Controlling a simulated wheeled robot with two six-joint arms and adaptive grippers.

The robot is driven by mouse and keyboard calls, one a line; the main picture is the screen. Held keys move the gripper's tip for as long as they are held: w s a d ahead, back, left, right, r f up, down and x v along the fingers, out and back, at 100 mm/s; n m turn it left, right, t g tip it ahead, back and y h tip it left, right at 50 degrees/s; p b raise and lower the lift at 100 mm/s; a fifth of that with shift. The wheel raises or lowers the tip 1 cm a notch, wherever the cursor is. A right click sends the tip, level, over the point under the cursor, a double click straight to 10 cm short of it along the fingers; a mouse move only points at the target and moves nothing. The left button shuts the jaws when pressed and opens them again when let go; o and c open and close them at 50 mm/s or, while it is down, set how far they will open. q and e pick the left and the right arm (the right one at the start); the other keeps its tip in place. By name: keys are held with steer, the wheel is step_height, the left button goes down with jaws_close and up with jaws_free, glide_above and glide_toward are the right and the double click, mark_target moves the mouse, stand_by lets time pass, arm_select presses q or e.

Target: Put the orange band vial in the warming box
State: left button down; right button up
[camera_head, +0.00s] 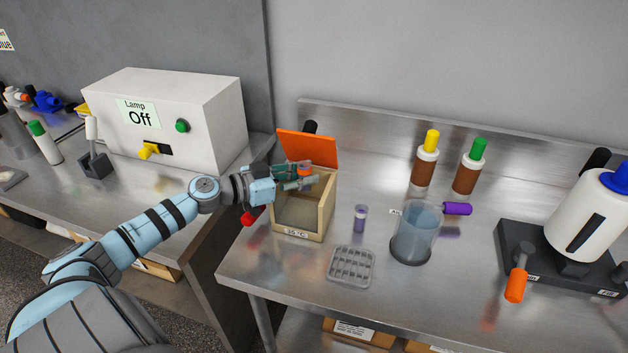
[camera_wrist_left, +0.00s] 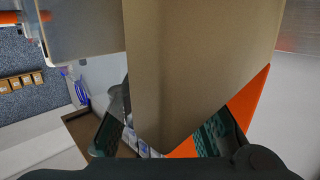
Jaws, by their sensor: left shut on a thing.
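The warming box (camera_head: 312,228) is a tan open-topped box with a "36 °C" label on its front. Its orange lid (camera_head: 308,148) stands open at the back. In the left wrist view, a tan panel (camera_wrist_left: 190,60) fills the middle between the teal fingers (camera_wrist_left: 160,138), with the orange lid (camera_wrist_left: 247,98) at right. The vial cannot be made out there. My right gripper is not in view.
A purple-banded vial (camera_head: 360,219) stands right of the box, with a grey rack (camera_head: 351,266) in front. A clear beaker (camera_head: 414,238), two brown bottles (camera_head: 424,172) and a lying purple-capped item (camera_head: 457,208) are further right. A white lamp box (camera_head: 205,120) stands left.

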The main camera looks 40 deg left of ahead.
arm_select(q)
steer(key=shift+a+r, duration=0.1)
steer(key=shift+r, duration=0.05)
steer(key=shift+s, duration=0.1)
steer(key=shift+f, duration=0.3)
steer(key=shift+f, duration=0.2)
steer(key=c, duration=1.6)
jaws_free()
steer(key=shift+s, duration=0.1)
steer(key=shift+c, duration=0.2)
